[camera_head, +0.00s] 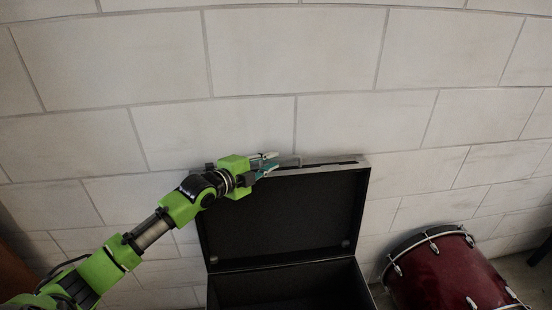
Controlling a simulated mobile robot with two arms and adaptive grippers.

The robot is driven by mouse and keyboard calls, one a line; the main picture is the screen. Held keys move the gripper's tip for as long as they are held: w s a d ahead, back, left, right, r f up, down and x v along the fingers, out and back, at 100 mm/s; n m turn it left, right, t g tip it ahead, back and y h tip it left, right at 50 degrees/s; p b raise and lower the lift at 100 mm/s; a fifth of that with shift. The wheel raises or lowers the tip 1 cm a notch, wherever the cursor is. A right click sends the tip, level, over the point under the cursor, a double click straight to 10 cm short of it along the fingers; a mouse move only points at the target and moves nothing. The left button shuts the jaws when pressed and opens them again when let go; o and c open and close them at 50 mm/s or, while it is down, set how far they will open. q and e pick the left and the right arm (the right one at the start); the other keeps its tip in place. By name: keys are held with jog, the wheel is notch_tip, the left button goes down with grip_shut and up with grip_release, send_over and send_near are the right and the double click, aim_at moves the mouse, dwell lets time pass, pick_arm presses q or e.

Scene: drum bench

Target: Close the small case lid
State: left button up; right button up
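The small black case (290,287) stands open below the middle of the head view, its inside dark and empty where it shows. Its lid (300,215) stands up at the back, close to the wall, with a grey metal rim along its top edge. My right gripper does not show.
A dark red drum (448,272) with chrome fittings lies at the lower right, next to the case. A white block wall (360,60) rises behind everything. A brown edge shows at the far lower left. The space in front of the wall above the lid is clear.

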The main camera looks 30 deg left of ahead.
aim_at(277, 159)
pick_arm(q)
jog(key=shift+x, duration=1.6)
grip_shut()
